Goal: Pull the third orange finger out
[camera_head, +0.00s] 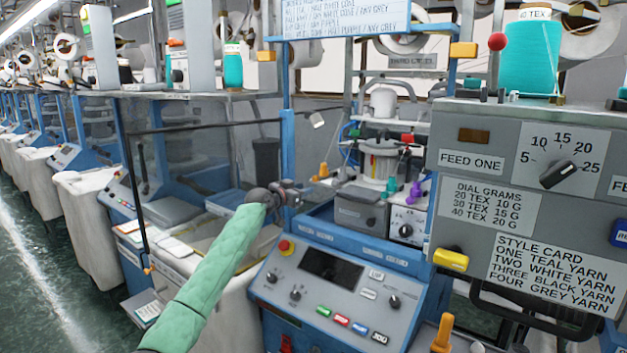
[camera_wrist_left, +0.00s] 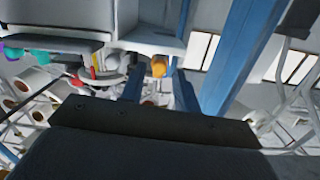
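An orange peg-like finger (camera_head: 323,171) stands on the machine just beyond my left gripper (camera_head: 296,192) in the head view. A larger orange finger (camera_head: 442,334) stands upright at the bottom, right of the control panel. I cannot tell which one counts as third. In the left wrist view an orange rounded piece (camera_wrist_left: 160,66) lies beyond and between the two fingertips of my left gripper (camera_wrist_left: 160,84). The fingertips are apart, and no contact with the orange piece shows. My right gripper is not in view.
A blue post (camera_head: 289,120) rises close behind my left gripper. A grey control panel (camera_head: 340,295) lies below it. A grey dial box (camera_head: 480,150) fills the right side. Purple and teal pegs (camera_head: 415,190) stand right of the gripper. A white bin (camera_head: 90,215) stands at left.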

